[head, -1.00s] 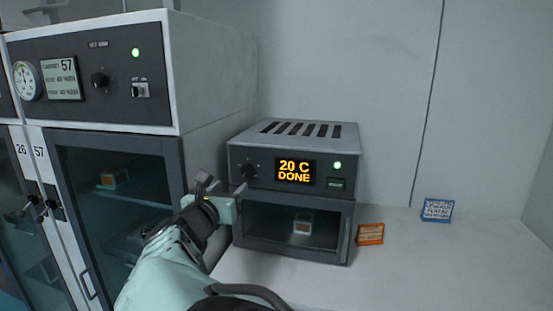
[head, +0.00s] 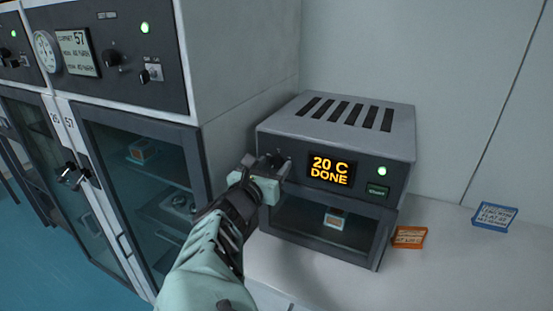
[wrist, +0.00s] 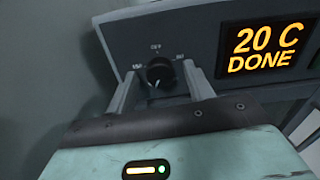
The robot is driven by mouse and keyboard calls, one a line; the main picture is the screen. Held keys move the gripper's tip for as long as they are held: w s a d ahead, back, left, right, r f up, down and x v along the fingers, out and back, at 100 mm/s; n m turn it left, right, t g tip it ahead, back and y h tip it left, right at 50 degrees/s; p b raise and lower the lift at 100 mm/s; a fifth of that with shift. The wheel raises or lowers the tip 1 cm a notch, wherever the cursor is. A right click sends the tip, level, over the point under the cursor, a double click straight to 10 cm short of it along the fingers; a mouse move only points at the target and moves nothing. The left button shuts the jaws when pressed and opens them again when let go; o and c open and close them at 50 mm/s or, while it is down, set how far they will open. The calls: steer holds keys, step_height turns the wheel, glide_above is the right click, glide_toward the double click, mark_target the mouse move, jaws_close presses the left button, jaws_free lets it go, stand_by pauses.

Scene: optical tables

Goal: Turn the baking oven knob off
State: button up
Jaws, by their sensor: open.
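The baking oven (head: 400,142) is a small grey box with a slotted top, on the white bench. Its display (head: 330,170) reads "20 C DONE" in orange. The black knob (wrist: 159,73) is on the panel left of the display, with "OFF" printed above it and other marks to each side. In the head view the knob is mostly hidden behind my gripper (head: 268,164). In the wrist view my gripper (wrist: 160,82) is open, with one finger on each side of the knob. I cannot tell whether the fingers touch it.
A tall cabinet (head: 235,75) stands close on the left.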

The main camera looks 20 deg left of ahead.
steer(key=c, duration=1)
